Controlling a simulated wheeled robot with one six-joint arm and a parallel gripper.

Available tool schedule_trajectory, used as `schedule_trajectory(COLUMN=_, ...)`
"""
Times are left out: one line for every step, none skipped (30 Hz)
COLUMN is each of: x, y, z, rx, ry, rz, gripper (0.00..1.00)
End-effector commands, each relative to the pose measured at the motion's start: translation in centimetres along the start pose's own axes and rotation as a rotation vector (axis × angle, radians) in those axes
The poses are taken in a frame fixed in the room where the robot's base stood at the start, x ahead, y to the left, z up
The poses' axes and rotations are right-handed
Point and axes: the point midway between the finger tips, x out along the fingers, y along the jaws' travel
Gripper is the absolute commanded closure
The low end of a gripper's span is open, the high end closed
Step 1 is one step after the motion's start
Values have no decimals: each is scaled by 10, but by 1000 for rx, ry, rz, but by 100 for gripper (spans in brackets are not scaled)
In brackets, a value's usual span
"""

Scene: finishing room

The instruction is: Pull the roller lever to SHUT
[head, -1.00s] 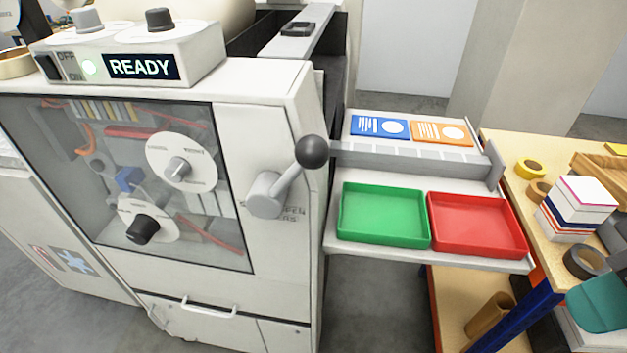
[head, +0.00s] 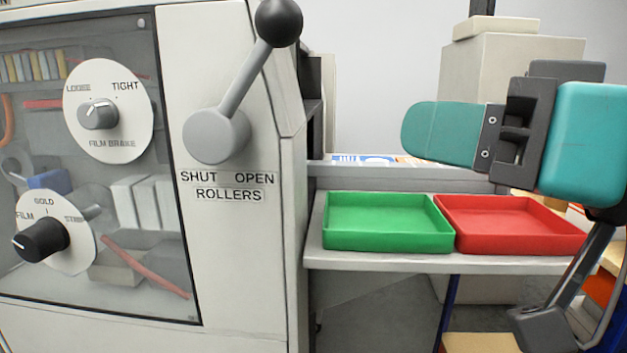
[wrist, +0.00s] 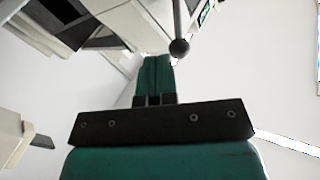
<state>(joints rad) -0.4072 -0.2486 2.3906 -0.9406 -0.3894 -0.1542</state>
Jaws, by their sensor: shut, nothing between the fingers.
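The roller lever (head: 238,82) is a grey rod with a dark ball knob (head: 279,22) on a round grey hub (head: 217,136), on the machine's front panel. It leans up and to the right, toward the OPEN side of the SHUT / OPEN ROLLERS label (head: 228,186). My gripper (head: 408,132) is at the right in the head view, teal-fingered, shut and empty, pointing left, apart from the knob. In the wrist view, the gripper fingers (wrist: 156,72) are together, and the knob (wrist: 180,47) shows just beyond and right of their tips.
A green tray (head: 388,246) and a red tray (head: 515,248) sit on a shelf right of the machine, below my gripper. The film brake dial (head: 135,125) and a lower dial (head: 75,262) are left of the lever. Open air lies between the gripper and the lever.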

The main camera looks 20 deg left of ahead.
Motion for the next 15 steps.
schedule_trajectory(x=1, y=5, z=26, rx=-3, ry=77, rz=-28, gripper=100)
schedule_trajectory(x=2, y=3, z=27, rx=-3, ry=127, rz=-44, gripper=100)
schedule_trajectory(x=1, y=2, z=27, rx=-1, ry=190, rz=-63, gripper=100)
schedule_trajectory(x=0, y=1, z=28, rx=1, ry=234, rz=-75, gripper=100)
schedule_trajectory(x=-1, y=0, z=28, rx=4, ry=276, rz=-87, gripper=100)
schedule_trajectory(x=-3, y=0, z=28, rx=8, ry=327, rz=-101, gripper=100)
schedule_trajectory(x=-4, y=-1, z=28, rx=13, ry=362, rz=-110, gripper=100)
schedule_trajectory(x=-6, y=-2, z=28, rx=17, ry=394, rz=-117, gripper=100)
schedule_trajectory(x=-8, y=-2, z=27, rx=23, ry=432, rz=-127, gripper=100)
schedule_trajectory(x=-9, y=-2, z=27, rx=27, ry=456, rz=-131, gripper=100)
schedule_trajectory(x=-11, y=-2, z=26, rx=30, ry=477, rz=-135, gripper=100)
schedule_trajectory(x=-12, y=-3, z=25, rx=35, ry=499, rz=-140, gripper=100)
schedule_trajectory(x=-13, y=-3, z=24, rx=37, ry=512, rz=-143, gripper=100)
schedule_trajectory(x=-14, y=-3, z=23, rx=39, ry=522, rz=-144, gripper=100)
schedule_trajectory(x=-15, y=-4, z=22, rx=41, ry=532, rz=-145, gripper=100)
